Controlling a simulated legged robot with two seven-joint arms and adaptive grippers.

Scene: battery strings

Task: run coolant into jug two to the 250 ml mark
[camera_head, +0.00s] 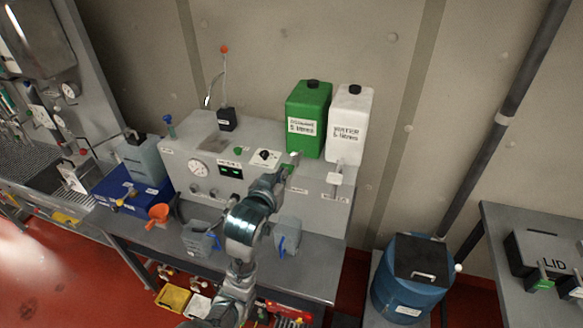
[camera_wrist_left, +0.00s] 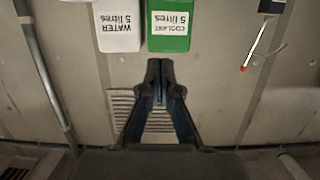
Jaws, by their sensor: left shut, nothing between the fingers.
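The green coolant tank (camera_head: 308,118) stands on the grey bench unit, left of the white water tank (camera_head: 349,122). In the left wrist view the coolant tank (camera_wrist_left: 169,27) and water tank (camera_wrist_left: 118,27) appear upside down. My left gripper (camera_head: 290,163) is shut and empty, just below the coolant tank, by its outlet. Its closed fingertips show in the left wrist view (camera_wrist_left: 160,64); contact with a tap is unclear. Two grey jugs with blue handles stand on the bench: a left jug (camera_head: 196,240) and a right jug (camera_head: 289,232), partly behind my arm. Their numbers and levels are unreadable.
The grey unit carries a gauge (camera_head: 198,168) and a black knob (camera_head: 264,156). An orange funnel (camera_head: 158,213) and blue box (camera_head: 128,190) are at left. A blue drum (camera_head: 405,285) stands on the right, beside another table (camera_head: 500,225).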

